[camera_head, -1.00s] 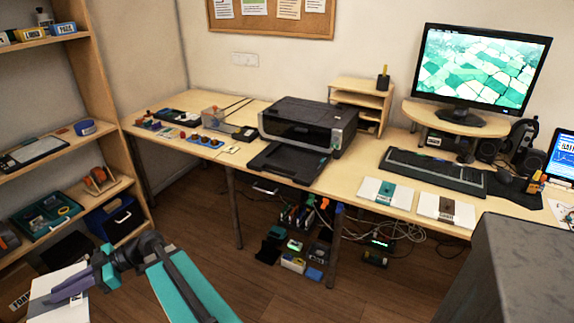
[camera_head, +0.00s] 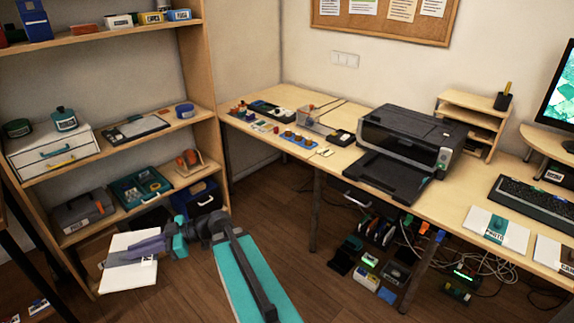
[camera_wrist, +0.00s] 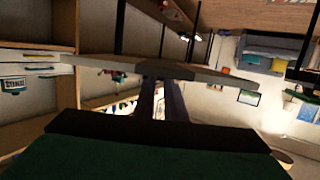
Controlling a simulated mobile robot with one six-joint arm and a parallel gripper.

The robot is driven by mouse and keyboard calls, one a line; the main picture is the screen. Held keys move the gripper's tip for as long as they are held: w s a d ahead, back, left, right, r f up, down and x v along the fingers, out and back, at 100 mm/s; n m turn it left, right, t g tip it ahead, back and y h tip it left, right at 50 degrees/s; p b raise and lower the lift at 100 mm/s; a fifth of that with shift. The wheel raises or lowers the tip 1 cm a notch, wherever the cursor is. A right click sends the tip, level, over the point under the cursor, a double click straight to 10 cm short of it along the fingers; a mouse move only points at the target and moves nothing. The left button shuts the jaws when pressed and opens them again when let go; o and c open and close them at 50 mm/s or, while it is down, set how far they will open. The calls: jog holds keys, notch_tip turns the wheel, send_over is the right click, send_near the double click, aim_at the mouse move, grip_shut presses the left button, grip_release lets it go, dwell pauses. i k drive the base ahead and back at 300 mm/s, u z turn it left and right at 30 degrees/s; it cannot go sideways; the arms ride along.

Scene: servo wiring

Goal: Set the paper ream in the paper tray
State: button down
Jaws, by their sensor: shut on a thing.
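The tray looks empty. My gripper is well left of it and lower.
Two more white packs lie on the desk, one with a teal label (camera_head: 497,230), one partly cut off (camera_head: 553,250). A wooden letter rack (camera_head: 470,120) stands behind the printer. The shelf unit (camera_head: 205,90) is close behind my gripper. Open floor (camera_head: 270,215) lies between.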

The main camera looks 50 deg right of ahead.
aim_at(396, 173)
jog(key=i, duration=1.75)
jog(key=z, duration=4.1)
jog(key=i, duration=0.1)
jog(key=u, duration=2.25)
